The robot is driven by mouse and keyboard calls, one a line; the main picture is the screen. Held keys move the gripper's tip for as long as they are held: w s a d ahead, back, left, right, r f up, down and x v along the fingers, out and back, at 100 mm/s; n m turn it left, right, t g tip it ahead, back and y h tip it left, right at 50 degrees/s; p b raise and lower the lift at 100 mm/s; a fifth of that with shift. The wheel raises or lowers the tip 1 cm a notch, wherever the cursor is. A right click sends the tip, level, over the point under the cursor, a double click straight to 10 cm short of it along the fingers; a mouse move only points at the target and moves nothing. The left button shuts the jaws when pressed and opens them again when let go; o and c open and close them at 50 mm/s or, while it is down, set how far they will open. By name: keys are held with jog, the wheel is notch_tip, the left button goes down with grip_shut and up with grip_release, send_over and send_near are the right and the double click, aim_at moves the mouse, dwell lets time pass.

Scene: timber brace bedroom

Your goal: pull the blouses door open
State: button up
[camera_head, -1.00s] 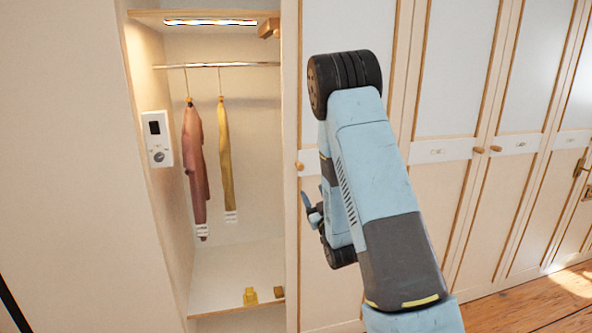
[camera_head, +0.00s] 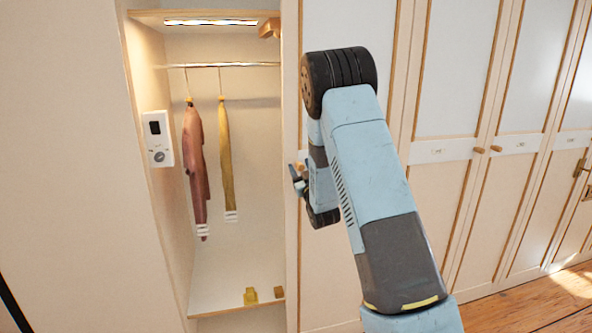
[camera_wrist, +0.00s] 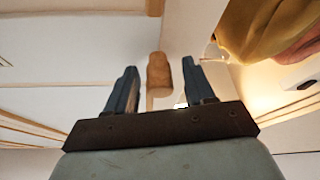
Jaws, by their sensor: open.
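A pale door (camera_head: 335,262) with a wooden knob stands just right of the open wardrobe compartment (camera_head: 255,150). My arm hides much of this door, and I cannot read a blouses label on it. My gripper (camera_head: 297,181) is at the door's left edge, beside the knob. In the wrist view the rounded wooden knob (camera_wrist: 158,76) shows between the two spread fingers of my gripper (camera_wrist: 160,69). The fingers are open, with a gap on each side of the knob. I cannot tell how deep the knob sits between them.
A red garment (camera_head: 195,165) and a yellow garment (camera_head: 226,155) hang from the rail (camera_head: 235,65). A white control panel (camera_head: 158,138) is on the compartment's left wall. More shut doors (camera_head: 440,215) with knobs run to the right. Wooden floor (camera_head: 525,305) shows at lower right.

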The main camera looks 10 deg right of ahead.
grip_shut()
dwell(0.6)
